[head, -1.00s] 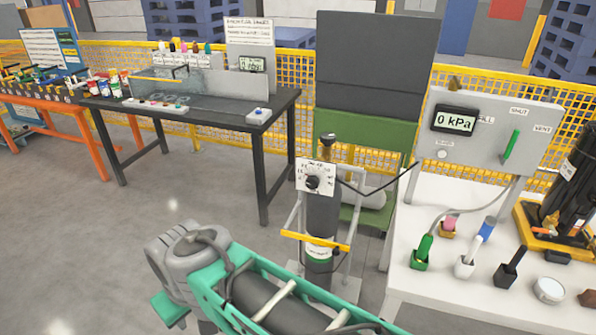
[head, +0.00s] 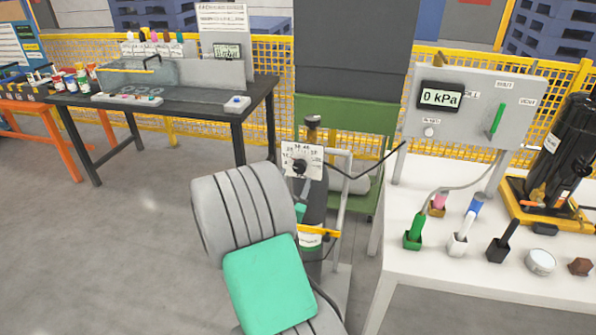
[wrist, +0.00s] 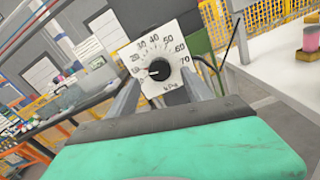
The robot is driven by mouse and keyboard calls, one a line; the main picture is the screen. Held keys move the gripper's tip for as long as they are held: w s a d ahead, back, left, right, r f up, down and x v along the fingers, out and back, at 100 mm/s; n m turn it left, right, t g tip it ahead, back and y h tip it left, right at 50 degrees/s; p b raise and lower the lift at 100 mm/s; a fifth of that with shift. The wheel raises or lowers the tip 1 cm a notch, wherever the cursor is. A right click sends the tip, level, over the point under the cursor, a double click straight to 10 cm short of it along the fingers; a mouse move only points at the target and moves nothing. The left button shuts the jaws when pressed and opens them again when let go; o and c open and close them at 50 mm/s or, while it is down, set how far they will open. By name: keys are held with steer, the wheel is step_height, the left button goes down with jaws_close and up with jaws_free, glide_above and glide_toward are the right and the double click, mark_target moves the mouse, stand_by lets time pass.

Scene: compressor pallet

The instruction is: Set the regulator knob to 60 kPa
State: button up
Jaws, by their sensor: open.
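The regulator knob (wrist: 158,70) is a round black knob on a white square dial plate marked in kPa, with numbers running up to 70. Its light pointer mark faces left, near the low end of the scale. The knob also shows in the head view (head: 300,166), on top of the dark cylinder. In the wrist view my gripper (wrist: 162,78) is open, its grey fingers apart on either side of the lower dial, with the knob beyond and between them. Contact with the knob is not visible.
A grey panel on the white table (head: 440,277) has a display (head: 440,96) reading 0 kPa and a green lever (head: 496,119). Several small items stand on that table, right of the cylinder (head: 313,205). A dark workbench (head: 180,110) stands at left. The floor at left is clear.

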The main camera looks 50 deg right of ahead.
mark_target(299, 169)
steer(key=x, duration=0.5)
steer(key=shift+w+d+p, duration=0.15)
steer(key=shift+d+p, duration=0.05)
steer(key=shift+p, duration=0.2)
jaws_close()
